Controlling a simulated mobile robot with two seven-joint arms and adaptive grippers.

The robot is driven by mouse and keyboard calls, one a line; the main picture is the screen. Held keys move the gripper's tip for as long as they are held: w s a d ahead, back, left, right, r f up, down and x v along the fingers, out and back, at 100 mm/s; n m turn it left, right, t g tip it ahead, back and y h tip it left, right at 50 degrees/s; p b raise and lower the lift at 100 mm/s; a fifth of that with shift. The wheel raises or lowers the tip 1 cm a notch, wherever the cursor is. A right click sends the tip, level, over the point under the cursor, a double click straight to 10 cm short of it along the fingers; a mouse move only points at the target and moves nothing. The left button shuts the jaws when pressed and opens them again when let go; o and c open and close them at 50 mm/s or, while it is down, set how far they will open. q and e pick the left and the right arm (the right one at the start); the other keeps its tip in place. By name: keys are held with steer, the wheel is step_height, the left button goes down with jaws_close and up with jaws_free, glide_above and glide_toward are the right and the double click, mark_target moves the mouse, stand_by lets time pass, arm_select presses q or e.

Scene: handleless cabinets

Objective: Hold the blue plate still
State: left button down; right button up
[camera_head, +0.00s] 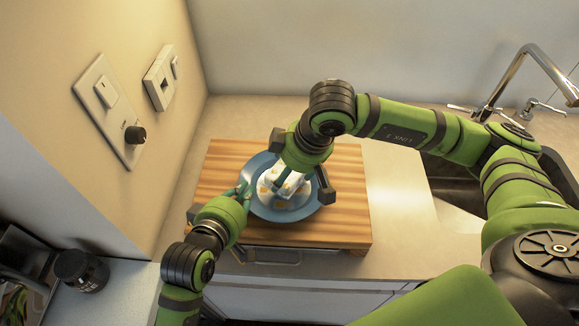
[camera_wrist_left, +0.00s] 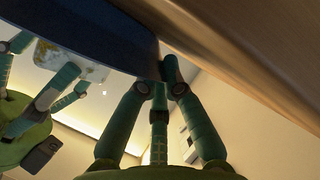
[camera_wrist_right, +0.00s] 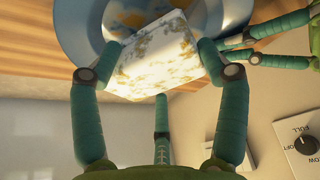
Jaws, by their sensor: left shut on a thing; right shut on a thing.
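The blue plate (camera_head: 292,216) rests on a wooden board, with white pieces with orange-yellow patches on it. My left gripper (camera_head: 243,191) is at the plate's left rim, shut on it; the left wrist view shows the plate's dark blue underside (camera_wrist_left: 85,28) beside the fingertips (camera_wrist_left: 166,80). My right gripper (camera_head: 300,186) is over the plate. In the right wrist view its fingers (camera_wrist_right: 157,62) are on either side of a white block with yellow-brown patches (camera_wrist_right: 152,73), shut on it. The right hand partly hides the plate in the head view.
The wooden board (camera_head: 220,172) lies on the counter (camera_head: 395,215). A wall with a knob panel (camera_head: 118,110) stands at left, and a sink with a tap (camera_head: 520,75) at right. A dark jar (camera_head: 80,268) stands at lower left.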

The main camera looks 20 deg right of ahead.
steer(key=shift+f, duration=0.9)
steer(key=shift+a, duration=0.1)
